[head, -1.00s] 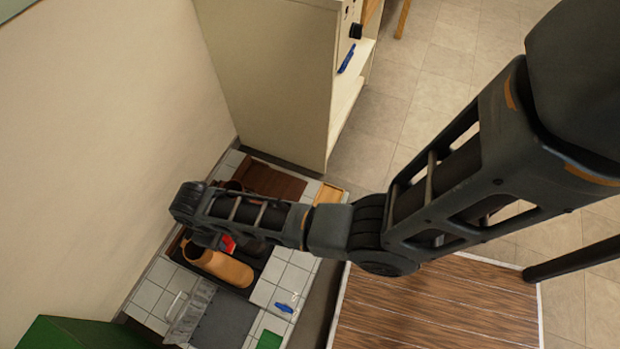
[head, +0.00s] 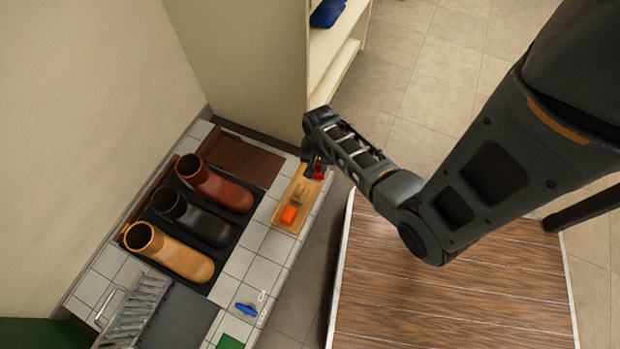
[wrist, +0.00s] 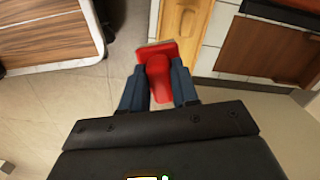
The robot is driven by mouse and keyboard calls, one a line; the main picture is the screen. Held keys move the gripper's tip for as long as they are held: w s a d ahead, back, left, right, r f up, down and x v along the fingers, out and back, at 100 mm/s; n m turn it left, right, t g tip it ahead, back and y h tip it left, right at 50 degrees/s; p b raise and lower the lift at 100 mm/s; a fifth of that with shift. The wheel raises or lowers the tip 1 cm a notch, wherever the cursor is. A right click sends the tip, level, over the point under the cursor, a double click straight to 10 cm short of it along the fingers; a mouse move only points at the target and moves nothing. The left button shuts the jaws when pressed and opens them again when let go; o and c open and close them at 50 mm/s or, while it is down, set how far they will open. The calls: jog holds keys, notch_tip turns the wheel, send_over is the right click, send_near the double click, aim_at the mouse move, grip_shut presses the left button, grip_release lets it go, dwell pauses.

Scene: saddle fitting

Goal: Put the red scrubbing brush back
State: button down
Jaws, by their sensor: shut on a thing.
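The red scrubbing brush (head: 319,172) is held in my gripper (head: 313,163) at the far end of the narrow wooden tray (head: 276,222). In the wrist view the red brush (wrist: 158,66) sits between the two blue-grey fingers, its wider flat end pointing away from me. The wooden tray (wrist: 182,28) shows just beyond that end. I cannot tell whether the brush touches the tray. The arm partly hides the brush in the head view.
Red-brown (head: 225,190), black (head: 200,224) and tan (head: 172,257) boots lie on a dark mat left of the tray. A brown board (head: 240,160) is behind. A blue item (head: 246,309) and a metal rack (head: 133,312) are in front. A tall cabinet (head: 250,60) stands behind.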

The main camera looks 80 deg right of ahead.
jog(key=s+d+f+m+b, duration=0.3)
jog(key=s+f, duration=0.2)
jog(key=s, duration=0.2)
jog(key=shift+m, duration=0.3)
jog(key=w+d+f+b, duration=0.1)
jog(key=w+f+b, duration=0.1)
jog(key=w, duration=0.1)
jog(key=w+d+f+b, duration=0.1)
jog(key=w+f+b, duration=0.1)
jog(key=w, duration=0.2)
jog(key=w+d+f+b, duration=0.2)
jog(key=w, duration=0.1)
jog(key=shift+w+f, duration=0.25)
jog(key=shift+f+b, duration=1.35)
jog(key=shift+f, duration=0.6)
jog(key=shift+f, duration=0.15)
jog(key=c, duration=0.8)
grip_release()
jog(key=shift+c, duration=0.2)
